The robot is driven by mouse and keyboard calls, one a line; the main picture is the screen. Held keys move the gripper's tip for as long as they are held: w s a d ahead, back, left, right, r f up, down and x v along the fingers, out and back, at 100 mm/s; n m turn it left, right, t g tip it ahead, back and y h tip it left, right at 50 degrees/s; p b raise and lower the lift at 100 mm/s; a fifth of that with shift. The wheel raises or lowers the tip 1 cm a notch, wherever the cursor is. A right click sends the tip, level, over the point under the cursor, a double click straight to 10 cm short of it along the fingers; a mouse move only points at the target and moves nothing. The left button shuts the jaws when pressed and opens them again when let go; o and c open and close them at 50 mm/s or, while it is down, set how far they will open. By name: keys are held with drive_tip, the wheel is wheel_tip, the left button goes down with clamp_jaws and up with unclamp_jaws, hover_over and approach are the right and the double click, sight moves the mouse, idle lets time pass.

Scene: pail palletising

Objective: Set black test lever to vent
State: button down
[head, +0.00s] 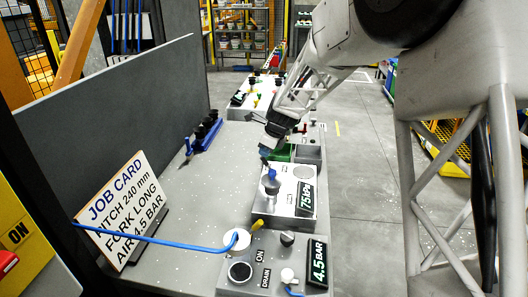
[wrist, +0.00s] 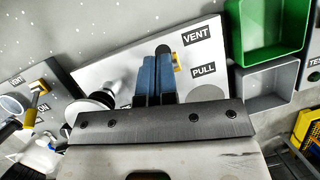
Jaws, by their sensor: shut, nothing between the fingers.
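The black test lever (wrist: 163,50) shows its dark end just beyond my fingertips in the wrist view, beside a small yellow mark and left of the VENT label (wrist: 196,37). The PULL label (wrist: 204,71) is nearer the camera. My gripper (wrist: 155,78) has its two blue fingers together and empty over the light panel (wrist: 120,60); they hide much of the lever. I cannot tell whether they touch it. In the head view my gripper (head: 264,150) is low over the far left corner of the panel (head: 262,206), by the dark lever.
A round knob (wrist: 103,95) stands left of my fingers. A green bin (wrist: 265,55) and a grey bin (wrist: 268,90) lie right of the panel. The panel has a 75 kPa display (head: 306,198). A 4.5 BAR unit (head: 317,262) with a blue hose is nearer.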

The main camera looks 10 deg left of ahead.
drive_tip(key=a+v, duration=0.1)
drive_tip(key=v, duration=1.1)
drive_tip(key=shift+s+a+r, duration=0.2)
drive_tip(key=shift+a+r, duration=0.15)
drive_tip(key=shift+r, duration=0.15)
